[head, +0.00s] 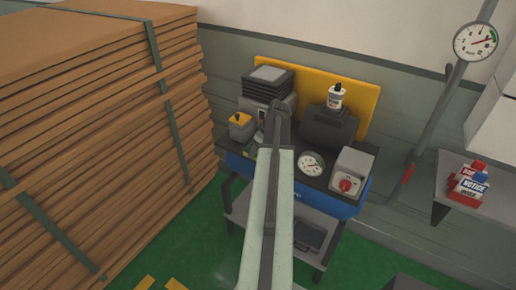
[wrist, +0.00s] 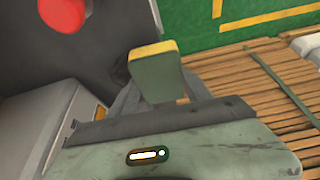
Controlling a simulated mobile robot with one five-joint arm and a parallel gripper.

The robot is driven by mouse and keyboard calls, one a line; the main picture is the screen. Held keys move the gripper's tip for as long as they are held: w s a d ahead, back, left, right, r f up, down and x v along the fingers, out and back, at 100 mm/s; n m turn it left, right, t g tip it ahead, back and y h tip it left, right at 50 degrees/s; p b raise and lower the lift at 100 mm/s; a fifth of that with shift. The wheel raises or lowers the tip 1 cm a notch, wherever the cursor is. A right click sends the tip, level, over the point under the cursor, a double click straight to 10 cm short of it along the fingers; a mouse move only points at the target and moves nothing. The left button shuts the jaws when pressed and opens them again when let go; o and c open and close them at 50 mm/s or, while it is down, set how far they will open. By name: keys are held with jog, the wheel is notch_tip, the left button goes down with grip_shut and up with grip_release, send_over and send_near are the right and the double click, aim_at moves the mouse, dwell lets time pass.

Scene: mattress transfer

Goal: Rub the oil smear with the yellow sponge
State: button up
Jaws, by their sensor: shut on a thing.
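My gripper (wrist: 155,98) is shut on the sponge (wrist: 158,78) in the wrist view. The sponge has a yellow edge and a grey-green broad face, and it stands out beyond the jaws. A dark patch (wrist: 121,70) on the dark grey surface beside the sponge may be the oil smear; I cannot tell for sure, nor whether the sponge touches it. In the head view my arm reaches over the workbench (head: 357,203), and its end hides the sponge and part of the top.
The bench holds a dial gauge (head: 311,164), a red-knobbed box (head: 351,170), a dark case (head: 328,128) with a white bottle (head: 335,97), stacked trays (head: 268,82) and a yellow-topped container (head: 240,127). A strapped board stack (head: 90,130) stands left. A shelf (head: 450,178) is right.

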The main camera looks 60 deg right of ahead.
jog(key=shift+f+b, duration=0.95)
jog(key=shift+f, duration=0.05)
dwell(0.5)
jog(key=shift+d, duration=0.1)
jog(key=shift+d+r, duration=0.15)
jog(key=shift+d, duration=1.4)
jog(key=shift+d, duration=0.2)
jog(key=shift+d, duration=1.6)
